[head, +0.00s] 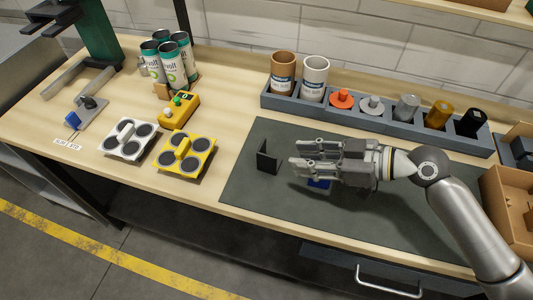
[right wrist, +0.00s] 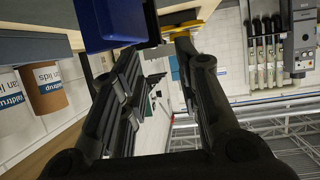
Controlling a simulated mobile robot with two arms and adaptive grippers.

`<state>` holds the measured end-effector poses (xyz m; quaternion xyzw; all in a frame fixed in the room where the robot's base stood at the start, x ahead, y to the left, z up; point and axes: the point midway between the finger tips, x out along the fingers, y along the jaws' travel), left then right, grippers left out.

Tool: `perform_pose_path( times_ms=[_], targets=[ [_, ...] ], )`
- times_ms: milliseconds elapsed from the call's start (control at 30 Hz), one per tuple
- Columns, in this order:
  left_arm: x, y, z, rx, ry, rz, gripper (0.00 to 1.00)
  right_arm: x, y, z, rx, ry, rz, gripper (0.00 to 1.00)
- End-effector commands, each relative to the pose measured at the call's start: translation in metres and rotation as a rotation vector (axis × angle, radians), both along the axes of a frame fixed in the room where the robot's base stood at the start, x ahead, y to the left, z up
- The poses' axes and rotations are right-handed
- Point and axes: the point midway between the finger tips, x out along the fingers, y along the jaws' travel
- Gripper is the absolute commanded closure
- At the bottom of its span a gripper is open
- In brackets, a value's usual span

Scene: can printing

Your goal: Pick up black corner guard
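The black corner guard (head: 267,158) stands upright on the dark grey mat (head: 245,192) near its left side. My right gripper (head: 294,155) reaches in from the right, level and low over the mat. Its fingertips point left at the guard, with a small gap between. Its fingers are apart and look empty; the right wrist view also shows the spread fingers (right wrist: 158,58). A blue block (head: 319,183) lies partly hidden under the gripper. My left gripper is not in view.
A grey rack (head: 330,110) of cups and coloured parts runs behind the mat. Left of the mat are a yellow holder (head: 198,168), a white holder (head: 115,151), a yellow button box (head: 181,113) and several printed cans (head: 172,65). A cardboard box (head: 505,205) stands right.

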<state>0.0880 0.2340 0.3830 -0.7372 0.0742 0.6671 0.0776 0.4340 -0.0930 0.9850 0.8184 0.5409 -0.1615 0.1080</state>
Motion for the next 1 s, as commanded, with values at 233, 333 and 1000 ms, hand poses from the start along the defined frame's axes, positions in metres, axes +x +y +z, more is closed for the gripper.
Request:
perform_pose_path(
  times_ms=[233,333,1000],
  targets=[
    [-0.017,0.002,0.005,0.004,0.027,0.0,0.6,0.008,0.018,-0.008,0.0,0.0,-0.001,0.7],
    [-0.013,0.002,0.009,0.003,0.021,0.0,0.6,0.01,0.023,-0.009,0.001,0.001,-0.002,0.7],
    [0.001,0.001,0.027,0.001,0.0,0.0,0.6,0.024,0.061,-0.032,-0.002,0.0,-0.002,0.7]
  ],
)
